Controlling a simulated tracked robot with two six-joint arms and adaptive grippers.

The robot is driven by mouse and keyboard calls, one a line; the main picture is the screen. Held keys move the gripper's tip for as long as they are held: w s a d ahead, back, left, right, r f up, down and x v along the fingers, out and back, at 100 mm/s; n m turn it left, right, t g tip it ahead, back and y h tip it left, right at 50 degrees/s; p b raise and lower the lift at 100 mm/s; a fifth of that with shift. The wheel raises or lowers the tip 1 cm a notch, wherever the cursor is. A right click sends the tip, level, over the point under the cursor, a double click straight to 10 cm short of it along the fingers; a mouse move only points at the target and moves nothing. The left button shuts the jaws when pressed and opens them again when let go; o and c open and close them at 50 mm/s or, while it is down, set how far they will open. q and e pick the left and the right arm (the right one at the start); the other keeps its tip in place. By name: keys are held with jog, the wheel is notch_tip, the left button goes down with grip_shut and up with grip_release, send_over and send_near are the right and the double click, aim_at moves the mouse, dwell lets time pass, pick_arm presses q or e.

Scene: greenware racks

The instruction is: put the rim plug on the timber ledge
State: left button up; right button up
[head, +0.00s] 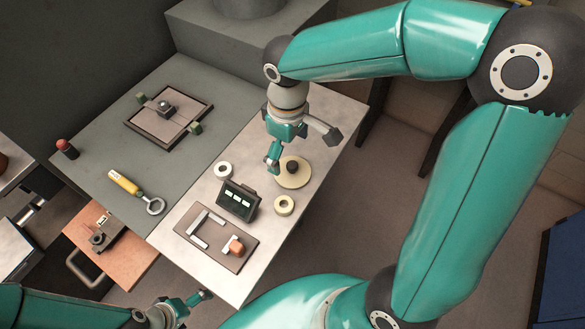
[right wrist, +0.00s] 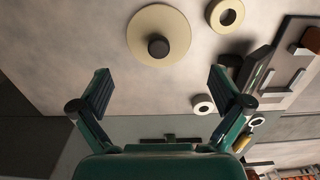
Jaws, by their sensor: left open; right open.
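A cream disc with a dark round knob (head: 292,168), which looks like the rim plug, lies flat on the pale bench. It also shows in the right wrist view (right wrist: 136,30). My right gripper (head: 273,158) is open and empty above the bench, just left of the disc; in its wrist view the disc lies beyond the two spread fingers (right wrist: 160,85). The timber ledge (head: 128,262) looks to be the orange-brown board at the lower left, with a dark fitting on it. My left gripper (head: 190,304) is open at the bottom, near the bench's front corner.
A white ring (head: 223,170), a cream ring (head: 284,205) and a black display (head: 238,199) stand near the disc. A brown tray (head: 210,251) holds pale bars and an orange block. A yellow-handled tool (head: 125,182) and a framed tray (head: 140,125) lie on the grey surface.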

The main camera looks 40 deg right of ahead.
aim_at(292, 164)
jog(key=f, duration=0.5)
jog(key=shift+s+d+p, duration=0.2)
jog(key=shift+s+p, duration=0.1)
jog(key=shift+s, duration=0.05)
jog(key=shift+f, duration=0.5)
jog(key=c, duration=1)
jog(key=shift+s, duration=0.15)
jog(key=shift+c, duration=1)
jog(key=shift+c, duration=0.6)
